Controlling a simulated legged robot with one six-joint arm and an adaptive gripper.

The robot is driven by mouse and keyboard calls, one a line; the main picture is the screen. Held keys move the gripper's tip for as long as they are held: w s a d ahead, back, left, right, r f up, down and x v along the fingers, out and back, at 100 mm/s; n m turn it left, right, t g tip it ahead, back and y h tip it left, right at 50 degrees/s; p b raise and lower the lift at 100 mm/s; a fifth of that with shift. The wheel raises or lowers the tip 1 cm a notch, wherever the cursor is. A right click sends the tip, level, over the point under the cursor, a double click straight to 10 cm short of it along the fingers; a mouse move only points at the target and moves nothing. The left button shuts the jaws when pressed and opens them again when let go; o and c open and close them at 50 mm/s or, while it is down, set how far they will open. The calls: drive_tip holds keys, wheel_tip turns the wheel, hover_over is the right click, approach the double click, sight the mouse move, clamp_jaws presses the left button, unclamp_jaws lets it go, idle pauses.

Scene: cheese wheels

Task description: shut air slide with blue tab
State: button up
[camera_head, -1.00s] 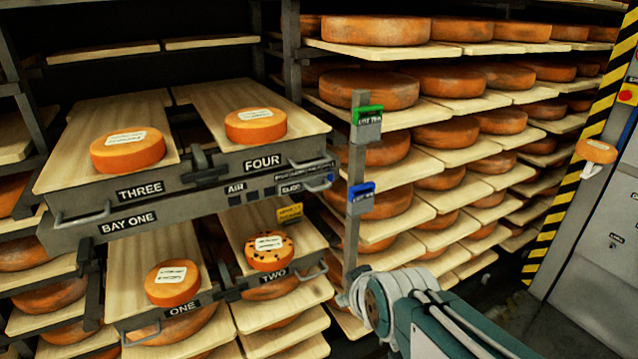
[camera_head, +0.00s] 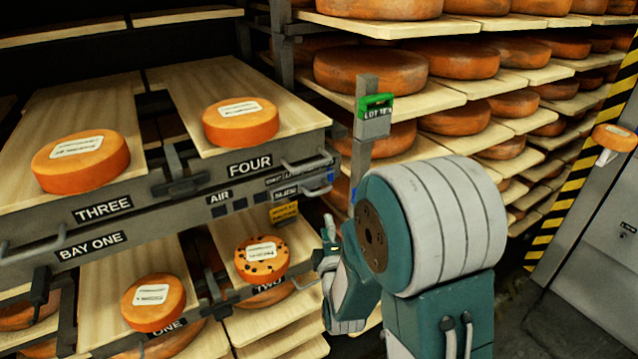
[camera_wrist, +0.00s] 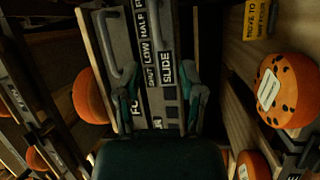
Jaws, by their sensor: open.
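The air slide is set in the front panel (camera_head: 243,205) below boards three and four. Its blue tab (camera_head: 331,176) shows at the panel's right end, near a metal handle. The SLIDE label (camera_head: 286,192) and dark air slots (camera_head: 225,211) lie left of the tab. My gripper (camera_head: 329,232) is below and near the tab, partly hidden by my own arm. In the wrist view my gripper (camera_wrist: 148,75) is open and empty, its fingers spread across the panel face with the SHUT, LOW, HALF scale (camera_wrist: 151,60). I cannot make out the blue tab there.
Cheeses sit on boards three (camera_head: 80,162) and four (camera_head: 240,122). Below, a speckled cheese (camera_head: 262,258) lies on board two, close to my gripper. A post with a green tag (camera_head: 375,107) stands right of the panel.

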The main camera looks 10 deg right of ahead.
sight(321, 193)
drive_tip(key=shift+n+t, duration=0.3)
drive_tip(key=w, duration=0.3)
drive_tip(key=w+r, duration=0.1)
drive_tip(key=w, duration=0.3)
drive_tip(key=w+d, duration=0.1)
drive_tip(key=w, duration=0.3)
drive_tip(key=shift+r, duration=0.35)
clamp_jaws()
drive_tip(key=shift+s, duration=0.1)
